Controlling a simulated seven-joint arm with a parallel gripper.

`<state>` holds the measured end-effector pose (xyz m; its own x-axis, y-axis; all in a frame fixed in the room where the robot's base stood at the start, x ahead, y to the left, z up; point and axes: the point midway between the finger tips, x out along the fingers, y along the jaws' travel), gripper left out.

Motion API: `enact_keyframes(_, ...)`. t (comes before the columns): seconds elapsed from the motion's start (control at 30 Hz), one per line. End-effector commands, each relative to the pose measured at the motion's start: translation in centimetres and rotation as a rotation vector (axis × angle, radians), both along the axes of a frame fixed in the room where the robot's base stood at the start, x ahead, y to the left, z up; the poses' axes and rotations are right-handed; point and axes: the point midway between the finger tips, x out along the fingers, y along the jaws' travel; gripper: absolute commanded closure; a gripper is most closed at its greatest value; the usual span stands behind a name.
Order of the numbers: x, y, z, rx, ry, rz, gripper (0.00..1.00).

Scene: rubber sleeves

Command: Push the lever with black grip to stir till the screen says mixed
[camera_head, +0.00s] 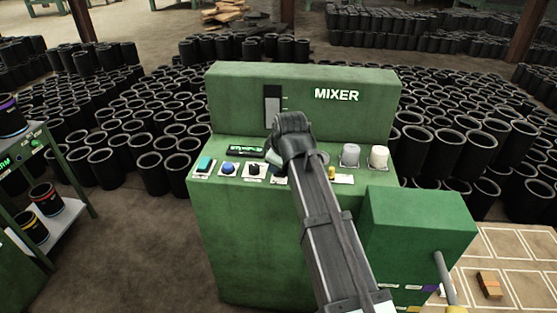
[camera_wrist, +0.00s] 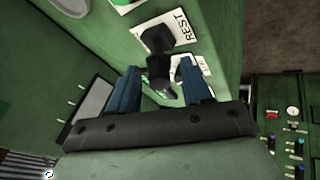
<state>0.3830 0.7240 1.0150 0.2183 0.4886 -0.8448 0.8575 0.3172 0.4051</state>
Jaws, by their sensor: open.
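The green mixer (camera_head: 300,83) stands in the middle of the head view. Its small screen (camera_head: 247,150) shows green letters too small to read surely. In the wrist view, the black grip (camera_wrist: 157,40) stands beside a white plate marked REST (camera_wrist: 184,24). My gripper (camera_wrist: 160,68) is open, its two blue fingers on either side of the lower black part of the lever. Contact cannot be told. In the head view my arm covers the panel's middle and hides the lever and most of the gripper.
A teal button (camera_head: 204,165), a blue button (camera_head: 228,168) and a black knob (camera_head: 253,169) sit left of my arm. Grey (camera_head: 350,155) and white (camera_head: 379,157) knobs sit right. A rod with a yellow end (camera_head: 447,275) juts from the side box (camera_head: 420,225). Black sleeves crowd the floor behind.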

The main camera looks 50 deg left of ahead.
Motion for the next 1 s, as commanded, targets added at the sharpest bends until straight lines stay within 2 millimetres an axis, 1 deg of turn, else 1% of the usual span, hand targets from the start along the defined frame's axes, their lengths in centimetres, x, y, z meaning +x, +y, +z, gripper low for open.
enact_keyframes(0.17,0.01,0.0,0.01,0.0,0.0,0.0,0.51)
enact_keyframes(0.2,0.0,0.0,0.01,0.0,0.0,0.0,0.53)
enact_keyframes(0.7,0.0,-0.01,0.03,0.0,0.0,0.0,1.0)
enact_keyframes(1.0,0.0,-0.01,0.03,0.0,0.0,0.0,1.0)
